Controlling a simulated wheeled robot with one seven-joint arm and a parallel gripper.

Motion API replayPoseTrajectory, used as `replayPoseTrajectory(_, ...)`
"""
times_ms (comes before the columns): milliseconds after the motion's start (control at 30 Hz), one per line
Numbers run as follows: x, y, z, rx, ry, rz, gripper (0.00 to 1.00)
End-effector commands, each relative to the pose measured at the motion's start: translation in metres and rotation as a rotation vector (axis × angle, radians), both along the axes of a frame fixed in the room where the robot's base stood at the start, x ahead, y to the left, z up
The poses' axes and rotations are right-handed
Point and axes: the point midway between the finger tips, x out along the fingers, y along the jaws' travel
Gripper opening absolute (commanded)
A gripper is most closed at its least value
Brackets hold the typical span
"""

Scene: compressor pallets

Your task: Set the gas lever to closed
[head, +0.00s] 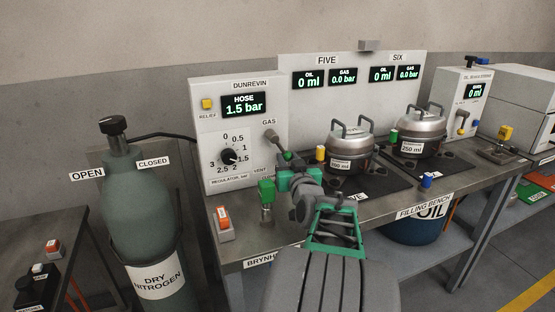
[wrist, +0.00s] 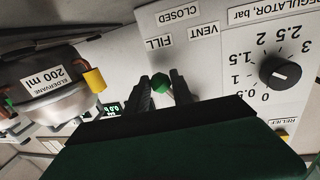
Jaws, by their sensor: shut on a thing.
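The gas lever (head: 270,135) is on the white DUNREVIN panel (head: 203,150) under the GAS label. It runs down and right to a green knob (head: 287,155). My gripper (head: 286,163) reaches up from below to this knob. In the wrist view, its dark fingers (wrist: 162,85) are shut on the green knob (wrist: 160,83). That view is upside down and shows the labels FILL (wrist: 159,43), VENT (wrist: 204,31) and CLOSED (wrist: 180,13). The knob lies nearest FILL. The lever's base is hidden behind my gripper there.
The regulator dial (head: 229,156) is left of the lever; the hose display (head: 244,105) reads 1.5 bar. Two compressors (head: 350,143) (head: 419,133) sit to the right. A nitrogen cylinder (head: 138,205) stands left of the bench.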

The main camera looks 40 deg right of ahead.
Motion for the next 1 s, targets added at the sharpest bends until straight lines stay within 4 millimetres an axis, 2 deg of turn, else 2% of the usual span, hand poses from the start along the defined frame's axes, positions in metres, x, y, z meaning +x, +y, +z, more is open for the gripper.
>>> replayPoseTrajectory(267,-0.002,-0.003,0.0,0.009,-0.004,-0.005,0.0)
replayPoseTrajectory(300,-0.002,-0.003,0.0,0.009,-0.004,-0.005,0.31)
replayPoseTrajectory(533,-0.002,-0.002,0.0,0.008,-0.003,-0.004,0.5)
replayPoseTrajectory(833,-0.005,0.0,0.0,0.007,-0.004,-0.005,0.5)
replayPoseTrajectory(1000,-0.032,0.014,0.002,0.006,-0.004,-0.008,0.5)
